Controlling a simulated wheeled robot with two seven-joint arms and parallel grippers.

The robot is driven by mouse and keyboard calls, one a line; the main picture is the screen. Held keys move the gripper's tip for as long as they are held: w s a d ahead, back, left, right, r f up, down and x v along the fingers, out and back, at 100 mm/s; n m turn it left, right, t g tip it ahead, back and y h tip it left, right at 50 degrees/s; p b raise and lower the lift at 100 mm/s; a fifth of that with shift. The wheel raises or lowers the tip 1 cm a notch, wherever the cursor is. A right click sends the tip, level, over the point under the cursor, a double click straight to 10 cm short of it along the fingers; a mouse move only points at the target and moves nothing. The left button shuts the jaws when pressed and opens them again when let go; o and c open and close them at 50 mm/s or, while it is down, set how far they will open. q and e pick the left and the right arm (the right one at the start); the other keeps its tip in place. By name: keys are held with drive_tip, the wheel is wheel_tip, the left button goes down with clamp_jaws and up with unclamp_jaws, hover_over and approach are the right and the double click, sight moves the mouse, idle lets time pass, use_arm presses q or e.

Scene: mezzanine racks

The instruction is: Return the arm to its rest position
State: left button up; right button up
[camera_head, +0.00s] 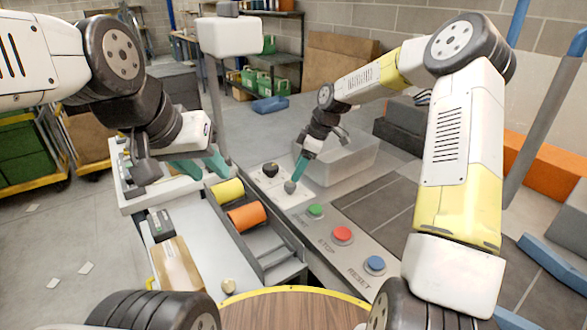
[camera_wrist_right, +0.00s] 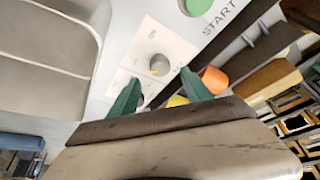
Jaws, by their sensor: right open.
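My right arm comes in from the right in the head view. Its gripper (camera_head: 297,172) hangs over the white plate of the control panel, near a grey knob (camera_head: 290,187). In the right wrist view the teal fingers of this gripper (camera_wrist_right: 160,93) are spread with nothing held between them; a grey knob (camera_wrist_right: 158,63) lies beyond them. My left gripper (camera_head: 202,167) is above the left-hand bench, its teal fingers apart and no object visible between them. Its fingertips are partly hard to make out.
The panel carries a green START button (camera_head: 315,211), a red STOP button (camera_head: 342,235) and a blue RESET button (camera_head: 375,265). A black knob (camera_head: 270,170) is beside the grey one. Yellow (camera_head: 228,191) and orange (camera_head: 246,216) cylinders lie in a tray.

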drive_tip(key=shift+v, duration=0.95)
drive_tip(key=s+d+r+m+t+h, duration=0.1)
drive_tip(key=s+d+r+m+h, duration=0.2)
drive_tip(key=s+r, duration=0.4)
drive_tip(key=s+d+r+m+t, duration=0.2)
drive_tip(key=s+d+r+m, duration=0.15)
drive_tip(key=s+r, duration=0.45)
drive_tip(key=s+d+r+m+t, duration=0.1)
drive_tip(key=s+m, duration=0.3)
drive_tip(key=s, duration=0.4)
drive_tip(key=s+d+r+m+t, duration=0.1)
drive_tip(key=s+d+r+m, duration=0.1)
drive_tip(key=s+m, duration=0.3)
drive_tip(key=s+d, duration=0.1)
drive_tip(key=s, duration=0.2)
drive_tip(key=shift+s+r+y, duration=0.3)
drive_tip(key=shift+r+y, duration=0.05)
drive_tip(key=shift+y, duration=0.05)
